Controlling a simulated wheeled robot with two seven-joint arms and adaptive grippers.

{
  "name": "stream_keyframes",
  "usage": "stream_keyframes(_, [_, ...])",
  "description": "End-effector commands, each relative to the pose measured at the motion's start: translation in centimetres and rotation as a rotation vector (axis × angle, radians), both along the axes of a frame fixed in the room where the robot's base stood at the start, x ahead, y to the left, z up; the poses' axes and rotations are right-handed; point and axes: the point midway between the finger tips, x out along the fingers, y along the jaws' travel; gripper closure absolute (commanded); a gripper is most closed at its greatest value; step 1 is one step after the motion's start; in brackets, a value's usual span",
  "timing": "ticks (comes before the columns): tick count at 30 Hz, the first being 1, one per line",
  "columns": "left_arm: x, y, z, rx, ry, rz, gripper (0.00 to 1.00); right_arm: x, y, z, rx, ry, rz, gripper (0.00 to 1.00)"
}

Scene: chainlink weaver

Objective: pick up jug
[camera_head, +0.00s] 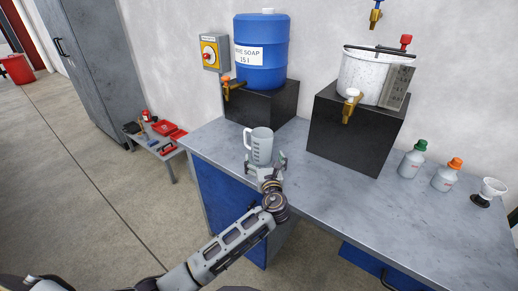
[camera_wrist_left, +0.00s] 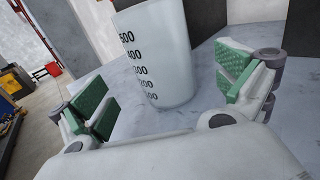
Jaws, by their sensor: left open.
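The jug (camera_head: 260,146) is a translucent white measuring jug with a handle on its left side. It stands upright on the grey workbench (camera_head: 330,200), near the left end. In the left wrist view the jug (camera_wrist_left: 158,55) shows black graduation numbers. My left gripper (camera_head: 265,168) is open, right in front of the jug. Its green-padded fingers (camera_wrist_left: 165,85) spread to either side of the jug, with a visible gap on both sides. The jug's handle is not seen in the left wrist view. My right gripper is in neither view.
A blue soap barrel (camera_head: 262,55) with a tap sits on a black block behind the jug. A white pot (camera_head: 365,75) with a tap stands on another block. Two bottles, green-capped (camera_head: 411,160) and orange-capped (camera_head: 447,175), and a funnel (camera_head: 490,190) stand at the right. The bench's middle front is clear.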

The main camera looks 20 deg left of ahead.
Motion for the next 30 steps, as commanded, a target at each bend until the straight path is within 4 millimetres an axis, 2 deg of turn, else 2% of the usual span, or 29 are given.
stream_keyframes(6, [2.1, 0.9, 0.0, 0.000, 0.000, 0.000, 0.00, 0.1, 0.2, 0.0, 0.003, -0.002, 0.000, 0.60])
stream_keyframes(22, [2.7, 1.2, 0.0, -0.001, 0.000, 0.000, 0.00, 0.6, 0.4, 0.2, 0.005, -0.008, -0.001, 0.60])
stream_keyframes(30, [4.8, 2.0, -0.2, -0.001, 0.000, 0.001, 0.00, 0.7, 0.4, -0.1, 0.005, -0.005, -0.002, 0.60])
